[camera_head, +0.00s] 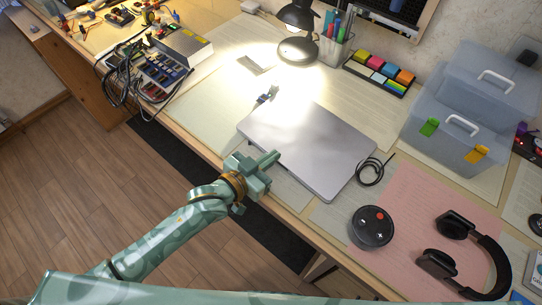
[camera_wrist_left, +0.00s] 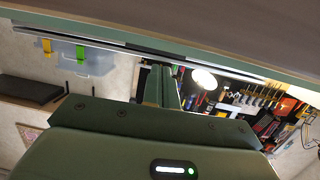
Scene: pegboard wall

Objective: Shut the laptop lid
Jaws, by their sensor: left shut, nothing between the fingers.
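The laptop (camera_head: 310,148) is a flat silver-grey slab on the desk, with its lid down or almost down. I cannot tell whether a thin gap stays under the lid. My left gripper (camera_head: 274,158) is shut and empty, with its fingertips close to the laptop's front left edge. I cannot tell whether they touch it. In the left wrist view my left gripper (camera_wrist_left: 160,86) shows its fingers together, below a thin dark edge that seems to be the laptop's. My right gripper is not in view.
A coiled black cable (camera_head: 371,172) lies right of the laptop. A desk lamp (camera_head: 297,47), a pen holder (camera_head: 335,48) and clear bins (camera_head: 450,125) stand behind. The desk's front edge is near my arm.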

